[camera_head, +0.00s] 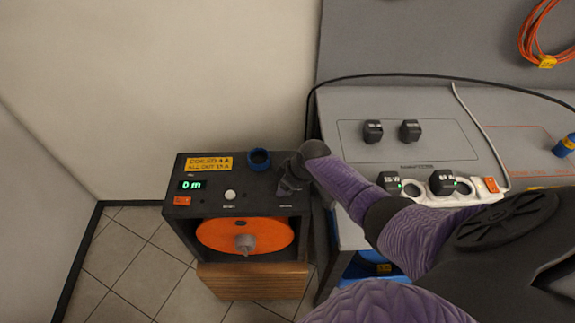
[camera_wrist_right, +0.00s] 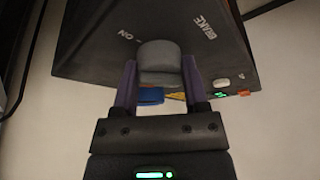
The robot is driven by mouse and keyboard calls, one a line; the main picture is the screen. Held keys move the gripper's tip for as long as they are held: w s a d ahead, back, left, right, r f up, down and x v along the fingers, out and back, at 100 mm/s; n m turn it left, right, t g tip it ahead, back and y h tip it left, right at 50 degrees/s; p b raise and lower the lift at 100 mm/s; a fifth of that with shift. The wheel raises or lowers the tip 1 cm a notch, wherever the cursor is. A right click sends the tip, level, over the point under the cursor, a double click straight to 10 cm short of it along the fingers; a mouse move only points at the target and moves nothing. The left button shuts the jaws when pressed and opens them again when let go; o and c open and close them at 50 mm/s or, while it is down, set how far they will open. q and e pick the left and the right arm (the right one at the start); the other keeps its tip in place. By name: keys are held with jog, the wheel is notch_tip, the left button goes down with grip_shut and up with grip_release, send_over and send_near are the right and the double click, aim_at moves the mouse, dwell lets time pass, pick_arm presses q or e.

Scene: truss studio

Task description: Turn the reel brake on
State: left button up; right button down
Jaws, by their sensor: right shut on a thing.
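The reel unit (camera_head: 240,185) is a dark box with an orange reel (camera_head: 245,234) in its front opening and a green display reading 0 m. In the right wrist view, a grey brake knob (camera_wrist_right: 160,60) stands on its dark top panel, between the lettering ON and BRAKE. My right gripper (camera_wrist_right: 158,82) is shut on this knob, one finger on each side. In the head view my right gripper (camera_head: 291,177) reaches the right end of the top panel and hides most of the knob. My left gripper is not in view.
A blue ring socket (camera_head: 259,158) and a pale button (camera_head: 230,195) are on the panel. Right of it, a grey bench (camera_head: 420,106) carries black plugs (camera_head: 410,130), a white power strip (camera_head: 470,193) and a black cable. An orange cable coil (camera_head: 540,35) hangs behind. Tiled floor is clear at left.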

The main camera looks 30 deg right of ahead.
jog(key=m+h+p, duration=0.1)
jog(key=m+p, duration=0.1)
jog(key=m, duration=0.1)
jog(key=shift+a+r, duration=0.1)
jog(key=shift+r, duration=0.05)
jog(key=shift+m+t+h+p, duration=0.3)
jog(key=shift+m+h+p, duration=0.3)
jog(key=shift+m, duration=1.1)
jog(key=shift+c, duration=0.9)
grip_release()
jog(key=shift+o, duration=0.4)
